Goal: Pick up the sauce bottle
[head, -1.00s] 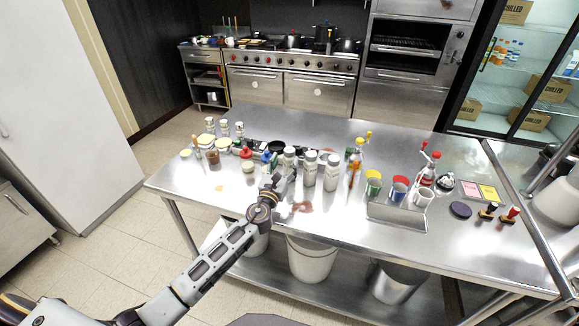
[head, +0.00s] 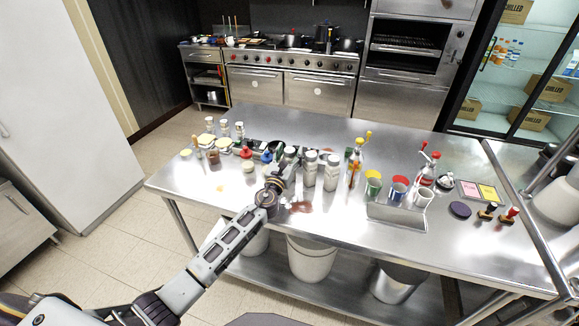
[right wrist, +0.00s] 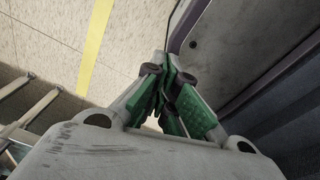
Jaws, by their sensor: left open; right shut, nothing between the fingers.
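Several bottles stand on the steel table, and I cannot tell for sure which one is the sauce bottle. A pump bottle with a yellow top (head: 358,157) stands right of the middle. A red pump bottle (head: 428,171) stands further right. A small red-topped container (head: 246,152) is left of my left gripper. My left gripper (head: 279,160) is open among the containers, close beside the pale shakers (head: 310,168); its fingertips are small and partly hidden, and contact cannot be told. My right gripper (right wrist: 170,78) is shut and empty in the right wrist view, over the floor.
Pale shakers and small jars (head: 214,160) crowd the table's middle and left. A steel holder with cups (head: 398,216) stands at the front right, with a dark round disc (head: 460,209) beside it. The table's (head: 190,183) front left is mostly clear.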

